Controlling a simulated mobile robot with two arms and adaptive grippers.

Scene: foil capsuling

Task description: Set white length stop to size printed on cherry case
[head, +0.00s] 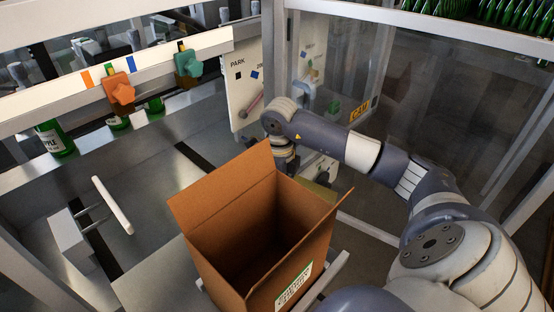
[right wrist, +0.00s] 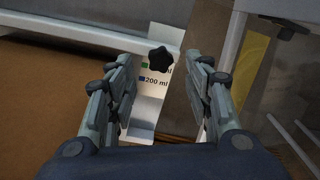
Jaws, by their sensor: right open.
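An open cardboard case (head: 262,235) stands at the front centre of the head view. Its label (head: 293,287) has green print too small to read. My right gripper (right wrist: 158,66) is open in the right wrist view, its fingers on either side of a black star knob (right wrist: 160,58) and apart from it. A white scale plate (right wrist: 147,105) behind the knob carries green and blue marks; "200 ml" is readable beside the blue one. In the head view the right gripper is mostly hidden behind the case. I cannot tell which part is the white length stop. My left gripper is out of view.
Green bottles (head: 56,139) stand below. A white board (head: 245,72) reads "PARK". A white bar (head: 112,205) stands out at left.

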